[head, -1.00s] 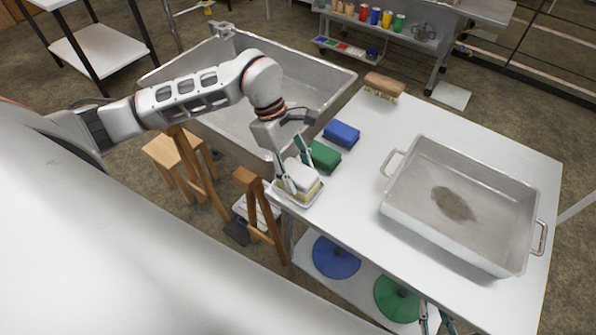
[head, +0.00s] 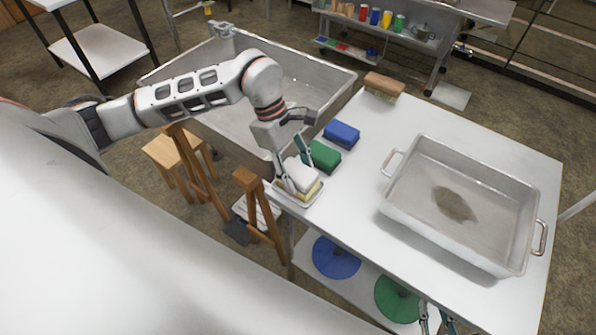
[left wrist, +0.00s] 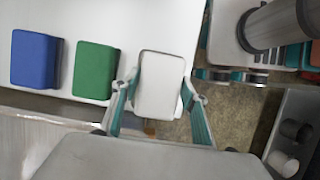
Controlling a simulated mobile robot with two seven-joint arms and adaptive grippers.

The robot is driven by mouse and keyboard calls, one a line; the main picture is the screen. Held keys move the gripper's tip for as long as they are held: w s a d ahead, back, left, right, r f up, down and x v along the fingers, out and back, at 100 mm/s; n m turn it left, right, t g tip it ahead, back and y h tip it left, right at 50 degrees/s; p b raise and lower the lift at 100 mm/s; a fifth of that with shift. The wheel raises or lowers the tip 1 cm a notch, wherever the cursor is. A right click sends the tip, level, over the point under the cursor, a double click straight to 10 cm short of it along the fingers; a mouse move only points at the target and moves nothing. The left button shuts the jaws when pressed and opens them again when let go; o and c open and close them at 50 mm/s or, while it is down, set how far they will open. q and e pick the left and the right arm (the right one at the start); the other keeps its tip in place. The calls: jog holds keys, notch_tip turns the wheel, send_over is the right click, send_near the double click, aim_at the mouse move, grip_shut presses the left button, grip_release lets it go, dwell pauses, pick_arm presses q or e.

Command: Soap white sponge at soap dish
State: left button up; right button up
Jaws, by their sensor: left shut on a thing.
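The white sponge (head: 301,174) is between the fingers of my left gripper (head: 291,176), which is shut on it. It also shows in the left wrist view (left wrist: 160,84), with a finger on each side. Below it is the pale soap dish (head: 307,202) at the table's near left corner, with a yellowish bar of soap (head: 313,191) in it. The sponge is right over the soap and seems to touch it; I cannot tell for sure. My right gripper (head: 433,321) shows only in part at the bottom edge of the head view, and its jaws are unclear.
A large metal pan (head: 460,205) with a brown stain stands on the right of the table (head: 375,130). A sink basin (head: 320,88) is to the left.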

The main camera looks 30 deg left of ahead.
aim_at(303, 174)
pick_arm(q)
jog(key=shift+r+p, duration=1.25)
jog(key=shift+r, duration=0.75)
jog(key=shift+r+p, duration=0.85)
jog(key=shift+r, duration=0.65)
